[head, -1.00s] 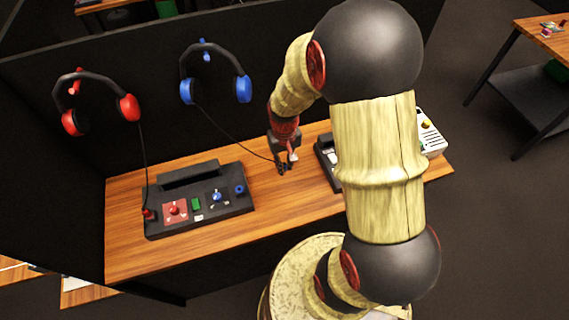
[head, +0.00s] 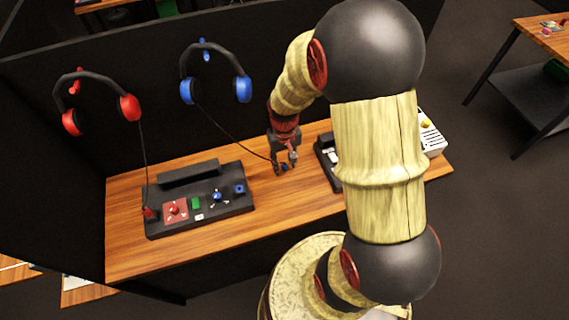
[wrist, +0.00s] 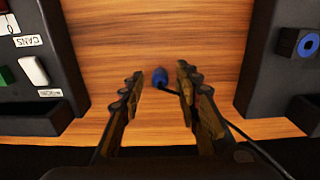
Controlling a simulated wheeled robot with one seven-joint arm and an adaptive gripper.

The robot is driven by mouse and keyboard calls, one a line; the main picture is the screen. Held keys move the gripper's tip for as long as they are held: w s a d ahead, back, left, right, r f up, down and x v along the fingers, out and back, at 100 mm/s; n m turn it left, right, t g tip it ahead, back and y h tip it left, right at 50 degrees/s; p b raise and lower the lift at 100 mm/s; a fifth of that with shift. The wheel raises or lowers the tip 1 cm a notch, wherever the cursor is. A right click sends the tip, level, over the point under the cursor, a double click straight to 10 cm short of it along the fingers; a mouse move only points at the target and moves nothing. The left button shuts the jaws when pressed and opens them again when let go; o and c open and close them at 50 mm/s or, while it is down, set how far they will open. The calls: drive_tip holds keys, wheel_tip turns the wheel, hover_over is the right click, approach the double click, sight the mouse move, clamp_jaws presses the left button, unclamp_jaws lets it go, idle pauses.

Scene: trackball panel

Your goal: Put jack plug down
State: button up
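The blue jack plug (wrist: 160,78) lies between the fingers of my gripper (wrist: 160,88) in the wrist view, with clear gaps on both sides. It appears to rest on the wooden desk (wrist: 170,35). Its black cord passes beneath the right finger in the wrist view. In the head view, my gripper (head: 286,168) is open low over the desk, and the blue plug (head: 284,167) shows small between the fingertips. The cord (head: 232,134) runs up to the blue headphones (head: 243,89) on the dark wall.
A second panel (head: 325,160) is to the right, partly behind my arm. Red headphones (head: 130,107) hang at the left. Bare desk lies between the panels.

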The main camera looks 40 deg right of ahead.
wheel_tip(320, 180, up, 12)
drive_tip(key=r+p, duration=0.1)
drive_tip(key=p, duration=0.2)
wheel_tip(320, 180, up, 13)
drive_tip(key=n+t, duration=0.2)
drive_tip(key=t, duration=0.1)
hover_over(284, 163)
drive_tip(key=s+a, duration=0.4)
drive_tip(key=a, duration=0.3)
drive_tip(key=s+a+r+n+t, duration=0.1)
drive_tip(key=s+a+r+t, duration=0.1)
drive_tip(key=s+a+r, duration=0.3)
drive_tip(key=s+r, duration=0.1)
drive_tip(key=s, duration=0.2)
drive_tip(key=shift+s+r+t, duration=0.2)
drive_tip(key=shift+r+t, duration=0.1)
idle(4.4)
